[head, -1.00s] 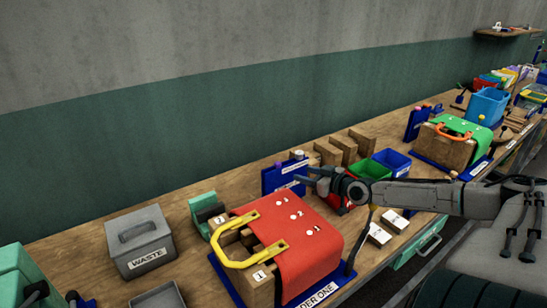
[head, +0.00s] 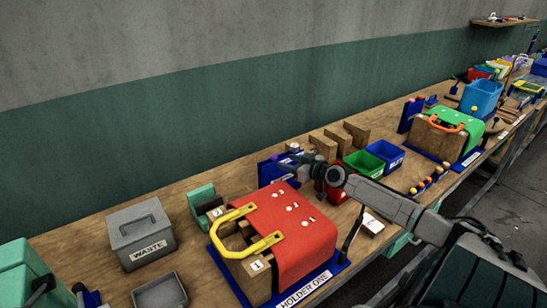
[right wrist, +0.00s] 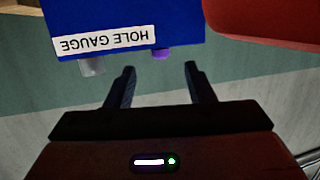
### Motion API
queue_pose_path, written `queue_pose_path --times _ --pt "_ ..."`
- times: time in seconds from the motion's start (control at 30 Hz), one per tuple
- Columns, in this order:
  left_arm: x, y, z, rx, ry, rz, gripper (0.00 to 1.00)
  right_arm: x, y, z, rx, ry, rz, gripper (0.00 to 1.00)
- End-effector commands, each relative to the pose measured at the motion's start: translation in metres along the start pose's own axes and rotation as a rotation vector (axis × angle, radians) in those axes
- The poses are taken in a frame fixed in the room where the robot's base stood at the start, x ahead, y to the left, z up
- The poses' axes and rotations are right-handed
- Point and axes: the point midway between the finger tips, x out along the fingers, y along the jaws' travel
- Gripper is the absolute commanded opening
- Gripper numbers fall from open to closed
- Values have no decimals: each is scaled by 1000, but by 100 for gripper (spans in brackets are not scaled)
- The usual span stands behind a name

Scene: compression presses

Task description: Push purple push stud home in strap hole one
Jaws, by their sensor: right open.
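The purple push stud (right wrist: 161,54) shows in the right wrist view at the edge of the blue hole gauge (right wrist: 110,20), beside a grey stud (right wrist: 92,66). In that view my right gripper (right wrist: 160,78) is open and empty, its fingers pointing toward the gauge, with the purple stud ahead of the gap between them. In the head view the right gripper (head: 287,163) is over the blue gauge (head: 267,173) and hides part of it. The red strap (head: 285,235) lies over a wooden block in holder one, with several small white marks on top. My left gripper is not in view.
A yellow handle (head: 240,237) stands at the left of the red strap. A grey waste bin (head: 140,233) and a grey tray (head: 160,293) are at the left. Green (head: 362,163) and blue (head: 386,153) bins stand right of the gripper. A row of coloured studs (head: 428,181) lies at the right.

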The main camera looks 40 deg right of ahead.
Motion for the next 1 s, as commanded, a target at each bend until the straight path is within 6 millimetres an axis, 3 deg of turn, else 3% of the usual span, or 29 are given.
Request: queue_pose_path --times 0.33,0.5,0.87,1.0 --pt "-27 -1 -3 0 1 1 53 30 -2 -11 6 3 1 49" --pt "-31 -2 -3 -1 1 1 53 46 -1 -8 3 2 2 49" --pt "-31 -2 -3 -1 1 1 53 52 -1 -6 -1 0 0 49" --pt "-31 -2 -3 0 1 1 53 52 -1 -6 -1 0 0 21"
